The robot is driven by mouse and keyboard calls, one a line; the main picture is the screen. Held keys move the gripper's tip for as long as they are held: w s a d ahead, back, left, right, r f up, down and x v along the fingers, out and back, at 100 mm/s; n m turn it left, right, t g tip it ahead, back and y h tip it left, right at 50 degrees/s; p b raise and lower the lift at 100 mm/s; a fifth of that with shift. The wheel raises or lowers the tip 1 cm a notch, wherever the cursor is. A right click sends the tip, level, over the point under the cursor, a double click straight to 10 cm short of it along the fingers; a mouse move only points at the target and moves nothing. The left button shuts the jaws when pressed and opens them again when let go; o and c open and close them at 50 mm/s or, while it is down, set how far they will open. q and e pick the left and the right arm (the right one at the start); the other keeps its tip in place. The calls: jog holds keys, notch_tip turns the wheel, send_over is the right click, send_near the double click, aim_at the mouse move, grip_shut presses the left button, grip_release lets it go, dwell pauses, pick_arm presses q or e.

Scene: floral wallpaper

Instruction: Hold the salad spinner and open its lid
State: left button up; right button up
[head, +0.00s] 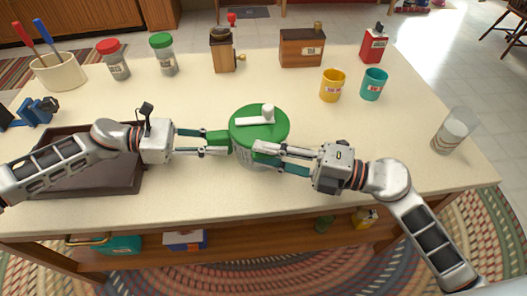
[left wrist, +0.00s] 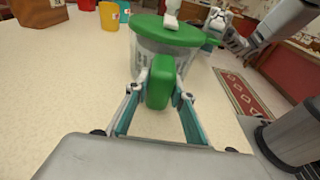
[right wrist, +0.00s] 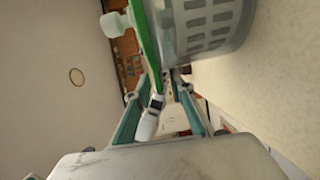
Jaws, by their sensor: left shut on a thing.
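The salad spinner (head: 241,151) stands on the table, with a clear slotted basket and a green lid (head: 247,134) seated on top. A white crank with a knob (head: 267,113) is on the lid. A green side handle (head: 218,138) sticks out to the left; it also shows in the left wrist view (left wrist: 159,84). My left gripper (head: 205,142) is shut on this handle. My right gripper (head: 262,156) is open at the right front side of the spinner, its fingertips close to the bowl and lid edge. Whether they touch is unclear. The basket fills the top of the right wrist view (right wrist: 205,25).
A dark tray (head: 90,182) lies under my left arm. A grinder (head: 223,52), a wooden box (head: 302,48), yellow (head: 332,87) and teal mugs (head: 373,85) stand behind. A glass (head: 452,132) is at right. The table front is clear.

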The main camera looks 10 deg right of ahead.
jog(key=shift+w+a, duration=0.15)
jog(key=shift+a, duration=0.3)
grip_shut()
